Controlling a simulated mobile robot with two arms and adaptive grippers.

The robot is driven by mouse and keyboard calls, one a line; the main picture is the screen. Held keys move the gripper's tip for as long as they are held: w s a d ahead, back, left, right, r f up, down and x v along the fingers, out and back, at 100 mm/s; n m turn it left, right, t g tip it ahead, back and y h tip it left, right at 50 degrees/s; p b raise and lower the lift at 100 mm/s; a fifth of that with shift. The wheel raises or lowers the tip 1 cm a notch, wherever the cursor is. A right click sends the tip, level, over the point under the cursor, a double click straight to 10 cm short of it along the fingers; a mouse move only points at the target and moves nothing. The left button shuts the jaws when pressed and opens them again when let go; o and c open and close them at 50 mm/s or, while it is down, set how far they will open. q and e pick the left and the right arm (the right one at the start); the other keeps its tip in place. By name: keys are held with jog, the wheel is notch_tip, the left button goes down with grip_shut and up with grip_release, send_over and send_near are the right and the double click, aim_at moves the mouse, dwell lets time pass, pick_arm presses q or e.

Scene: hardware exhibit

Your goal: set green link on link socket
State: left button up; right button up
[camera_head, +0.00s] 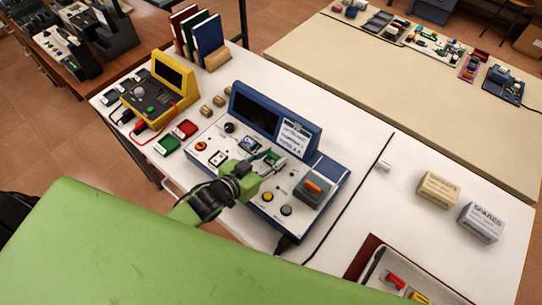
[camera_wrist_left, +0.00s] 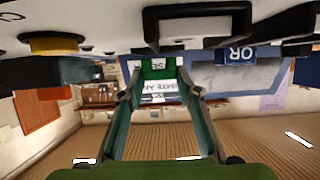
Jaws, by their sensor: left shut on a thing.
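My left gripper (camera_head: 272,161) reaches in over the sloped front panel of the blue and white console (camera_head: 293,172). It is shut on a small green piece with a white label, the green link (camera_wrist_left: 158,68), which shows between the fingertips in the left wrist view. In the head view, the fingers mostly hide the link. It appears to be above the panel; I cannot tell whether it touches. The link socket cannot be clearly picked out; a small dark-marked square (camera_head: 217,158) and a blue-marked square (camera_head: 250,144) sit on the panel. My right gripper is not in view.
A green box (camera_head: 167,146) and a red box (camera_head: 185,129) lie left of the console, near a yellow meter (camera_head: 160,90). Orange (camera_head: 313,187) and yellow (camera_head: 267,197) controls stand on the panel. Two cartons (camera_head: 438,189) are at right. A black cable crosses the white table.

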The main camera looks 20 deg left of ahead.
pick_arm(q)
jog(key=shift+f, duration=0.1)
dwell(0.3)
jog(key=shift+f+b, duration=0.4)
jog(key=shift+f, duration=0.1)
jog(key=o, duration=0.6)
jog(key=shift+s+a+r+p, duration=0.2)
jog(key=shift+s+r+p, duration=0.1)
jog(key=shift+s+p, duration=0.2)
jog(key=shift+p+v, duration=1.55)
jog(key=shift+v, duration=0.75)
jog(key=shift+p+v, duration=1.55)
jog(key=shift+v, duration=1.05)
